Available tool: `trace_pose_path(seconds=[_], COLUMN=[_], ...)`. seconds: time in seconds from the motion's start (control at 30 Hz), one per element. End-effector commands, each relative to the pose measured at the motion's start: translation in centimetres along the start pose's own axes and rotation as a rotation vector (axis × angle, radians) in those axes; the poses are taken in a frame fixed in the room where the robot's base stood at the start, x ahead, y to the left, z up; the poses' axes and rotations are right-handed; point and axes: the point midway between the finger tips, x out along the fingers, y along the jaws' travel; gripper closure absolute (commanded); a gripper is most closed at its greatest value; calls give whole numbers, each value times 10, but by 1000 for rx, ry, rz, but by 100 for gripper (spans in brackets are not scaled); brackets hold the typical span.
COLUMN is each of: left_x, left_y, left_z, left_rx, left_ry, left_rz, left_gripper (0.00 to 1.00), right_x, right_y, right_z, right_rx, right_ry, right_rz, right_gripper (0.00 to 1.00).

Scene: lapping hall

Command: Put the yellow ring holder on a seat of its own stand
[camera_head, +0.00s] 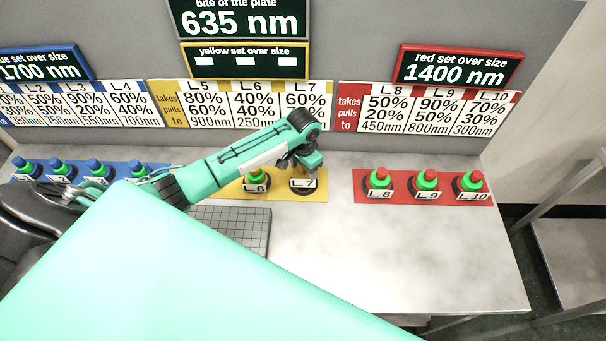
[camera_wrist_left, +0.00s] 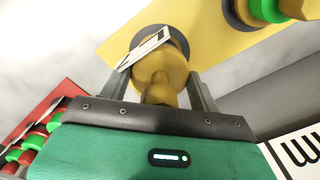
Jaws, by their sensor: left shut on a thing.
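My left gripper (camera_head: 305,168) points down over the L7 place of the yellow stand (camera_head: 322,190). In the left wrist view its two fingers (camera_wrist_left: 174,88) are shut on the yellow ring holder (camera_wrist_left: 160,72), one on each side of the knob. The holder's far end is at a dark round seat (camera_wrist_left: 184,40) on the yellow stand; I cannot tell whether it rests in it or is just above. A white tag (camera_wrist_left: 143,50) stands beside it. In the head view the gripper mostly hides the holder. My right gripper is not in view.
A holder with a green ring (camera_head: 256,176) stands at L6. The red stand (camera_head: 400,196) at the right and the blue stand (camera_head: 140,166) at the left carry green-ringed holders. A grey gridded plate (camera_head: 245,226) lies in front. The table's right part is clear.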

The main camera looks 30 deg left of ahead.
Motion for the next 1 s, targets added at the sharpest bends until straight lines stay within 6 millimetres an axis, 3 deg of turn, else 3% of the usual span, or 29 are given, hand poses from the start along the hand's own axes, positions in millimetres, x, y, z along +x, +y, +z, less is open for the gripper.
trace_pose_path(seconds=[0.23,0.63,0.67,0.73,0.77,1.0], left_x=[31,37,38,37,37,37], left_y=[1,0,0,0,0,0], left_z=[0,0,1,1,1,1], left_rx=[0,0,0,0,0,0], left_ry=[-3,-1,-1,-1,-1,-2], left_rz=[1,1,0,0,0,0], left_gripper=[72,72,34,20,16,16], right_x=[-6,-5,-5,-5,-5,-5], right_y=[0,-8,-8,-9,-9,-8], right_z=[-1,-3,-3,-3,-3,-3], right_rx=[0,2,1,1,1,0], right_ry=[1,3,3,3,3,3], right_rz=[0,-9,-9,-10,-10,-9], right_gripper=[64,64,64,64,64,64])
